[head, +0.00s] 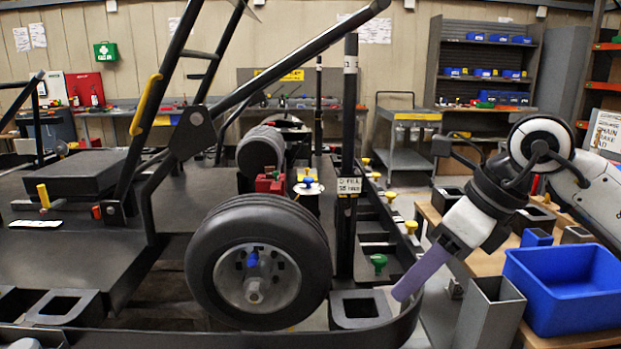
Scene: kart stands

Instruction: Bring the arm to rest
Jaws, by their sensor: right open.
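My right arm (548,150) comes in from the right, white and black. It reaches down and left, and my right gripper (404,292) points down toward the kart frame's right rim. The gripper's purple-grey fingers are seen side-on, and nothing shows between them. Its tip is near the curved black bumper (408,318) in the picture; I cannot tell whether it touches. My left gripper is not in view.
A kart with a black wheel (258,262) fills the middle. A green knob (378,262) and yellow knobs stand along its right side. A blue bin (565,288) and a grey square tube (490,312) are below my right arm. A trolley (408,150) and shelf (485,60) stand behind.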

